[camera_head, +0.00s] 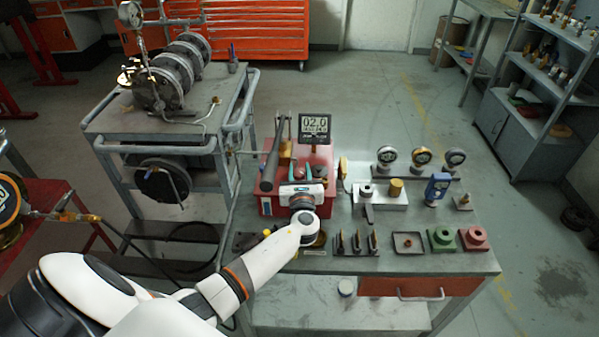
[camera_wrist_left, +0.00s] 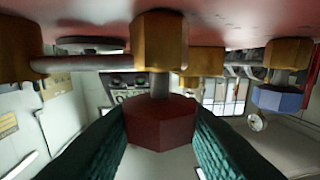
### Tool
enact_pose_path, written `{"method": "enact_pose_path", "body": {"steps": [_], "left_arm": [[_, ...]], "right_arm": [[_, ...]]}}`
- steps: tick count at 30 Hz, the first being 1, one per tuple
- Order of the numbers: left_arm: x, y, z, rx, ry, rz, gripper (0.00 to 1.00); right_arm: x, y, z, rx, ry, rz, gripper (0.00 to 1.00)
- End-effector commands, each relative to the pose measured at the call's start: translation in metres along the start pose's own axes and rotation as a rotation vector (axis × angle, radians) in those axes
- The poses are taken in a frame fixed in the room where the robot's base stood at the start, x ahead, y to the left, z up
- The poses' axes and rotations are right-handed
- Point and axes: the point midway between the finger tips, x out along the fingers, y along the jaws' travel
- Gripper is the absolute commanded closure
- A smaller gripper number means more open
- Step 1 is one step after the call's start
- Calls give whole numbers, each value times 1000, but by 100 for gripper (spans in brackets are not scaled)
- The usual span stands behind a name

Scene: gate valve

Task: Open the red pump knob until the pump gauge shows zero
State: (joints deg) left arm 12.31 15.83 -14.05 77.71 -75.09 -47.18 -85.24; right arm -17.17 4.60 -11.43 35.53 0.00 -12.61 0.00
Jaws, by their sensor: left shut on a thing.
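The red pump (camera_head: 267,203) is a red box on the workbench. A black digital gauge (camera_head: 315,126) stands above it and appears to read 02.0; its smaller text is unclear. My left gripper (camera_head: 300,171) reaches in from the front and hides part of the pump. In the left wrist view, the dark red faceted knob (camera_wrist_left: 160,124) sits on a short stem below a brass fitting (camera_wrist_left: 158,40). My teal fingers are shut on the knob, one on each side. A blue knob (camera_wrist_left: 277,99) hangs under another brass fitting to the right. My right gripper is not in view.
Round dial gauges (camera_head: 421,156), a blue handheld meter (camera_head: 437,188), a black tray (camera_head: 408,242) and green and red blocks (camera_head: 474,238) stand on the bench (camera_head: 450,262) to the right. A grey cart (camera_head: 104,125) with flanged pipework stands at the left.

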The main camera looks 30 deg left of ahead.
Motion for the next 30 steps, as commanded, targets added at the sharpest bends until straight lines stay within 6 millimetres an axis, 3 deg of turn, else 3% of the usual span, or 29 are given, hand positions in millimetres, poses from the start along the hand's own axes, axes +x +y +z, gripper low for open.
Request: {"method": "enact_pose_path", "body": {"steps": [18, 30], "left_arm": [[1, 2, 3, -3, 0, -561, 89], [0, 1, 1, -1, 1, -774, 89]], "right_arm": [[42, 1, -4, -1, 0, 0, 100], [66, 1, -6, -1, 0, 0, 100]]}}
